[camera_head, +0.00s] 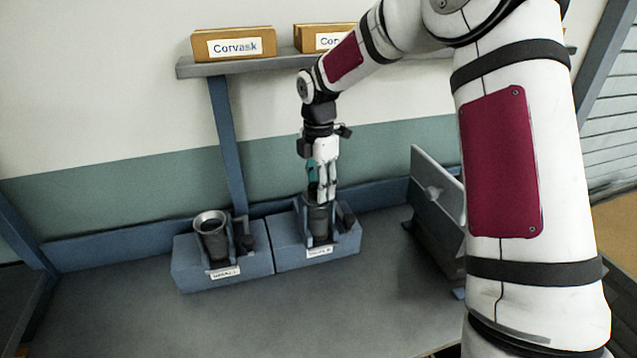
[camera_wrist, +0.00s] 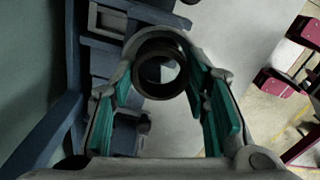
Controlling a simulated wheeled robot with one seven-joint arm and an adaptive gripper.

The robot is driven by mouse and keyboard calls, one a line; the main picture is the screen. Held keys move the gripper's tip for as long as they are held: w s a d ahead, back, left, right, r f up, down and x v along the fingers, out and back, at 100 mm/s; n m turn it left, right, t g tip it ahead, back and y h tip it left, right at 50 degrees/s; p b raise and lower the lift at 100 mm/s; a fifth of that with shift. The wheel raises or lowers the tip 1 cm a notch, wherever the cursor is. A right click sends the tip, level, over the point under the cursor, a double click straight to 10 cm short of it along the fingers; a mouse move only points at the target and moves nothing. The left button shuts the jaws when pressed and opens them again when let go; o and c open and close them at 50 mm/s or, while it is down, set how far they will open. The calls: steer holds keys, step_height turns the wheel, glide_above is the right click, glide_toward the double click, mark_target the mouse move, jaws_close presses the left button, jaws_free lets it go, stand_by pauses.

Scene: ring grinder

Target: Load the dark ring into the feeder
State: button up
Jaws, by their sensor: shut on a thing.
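My gripper (camera_head: 320,186) points down over the right-hand feeder unit (camera_head: 292,252), with its fingertips at the mouth of that unit's grey cup (camera_head: 318,220). The dark ring (camera_wrist: 183,80) shows in the wrist view between the teal finger pads, near the fingertips. My gripper (camera_wrist: 160,92) is shut on this ring. In the head view the fingers and cup largely hide the ring, and I cannot tell how far it is inside the cup. The left-hand feeder unit (camera_head: 190,277) holds an open grey cup (camera_head: 211,224), tilted a little.
Both blue units stand side by side on the grey bench (camera_head: 330,310), whose front is clear. A grey slanted panel (camera_head: 437,190) stands to the right. Above, a shelf (camera_head: 240,66) carries tan Corvask boxes (camera_head: 234,44).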

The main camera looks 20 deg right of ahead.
steer(key=o, duration=1.3)
step_height(320, 180, up, 12)
